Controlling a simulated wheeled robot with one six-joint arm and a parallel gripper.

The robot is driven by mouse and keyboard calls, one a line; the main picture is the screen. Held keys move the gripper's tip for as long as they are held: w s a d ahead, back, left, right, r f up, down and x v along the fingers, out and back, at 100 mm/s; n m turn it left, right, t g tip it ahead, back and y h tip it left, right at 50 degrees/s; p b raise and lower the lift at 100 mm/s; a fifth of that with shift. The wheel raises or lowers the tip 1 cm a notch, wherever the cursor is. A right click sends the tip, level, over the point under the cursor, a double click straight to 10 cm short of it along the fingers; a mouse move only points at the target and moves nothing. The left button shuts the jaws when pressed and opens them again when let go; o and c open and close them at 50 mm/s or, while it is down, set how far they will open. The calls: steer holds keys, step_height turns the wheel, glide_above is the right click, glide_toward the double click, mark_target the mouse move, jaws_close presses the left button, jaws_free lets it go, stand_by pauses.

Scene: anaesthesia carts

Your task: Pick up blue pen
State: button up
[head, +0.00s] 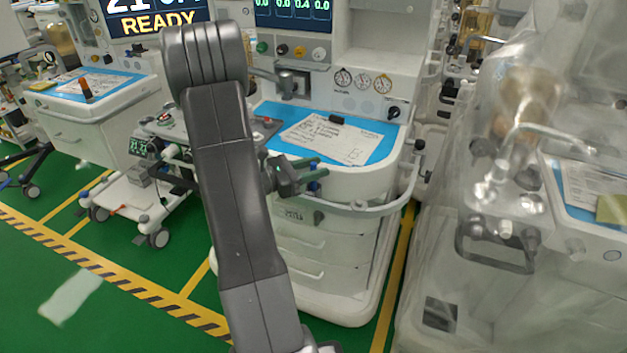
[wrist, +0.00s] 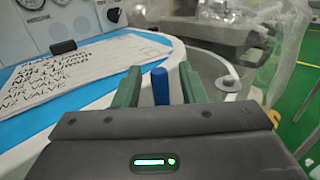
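The blue pen (wrist: 160,87) shows in the wrist view as a short blue cylinder between my two green fingers. A gap shows on each side of it, so my gripper (wrist: 161,88) is open and the fingers do not appear to touch it. The pen's lower part is hidden behind the gripper body. In the head view my gripper (head: 318,172) is at the front edge of the middle cart, beside its rail. A small blue patch (head: 315,187) by the fingers there may be the pen.
The middle cart's blue top (head: 270,112) holds a clipboard paper (head: 325,138) with a black clip. A curved rail (head: 385,208) runs around its front. A plastic-draped cart (head: 450,240) stands close on the right. A left cart (head: 110,110) carries a brown-orange object (head: 86,90). Green floor is open at lower left.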

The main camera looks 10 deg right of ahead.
jaws_close()
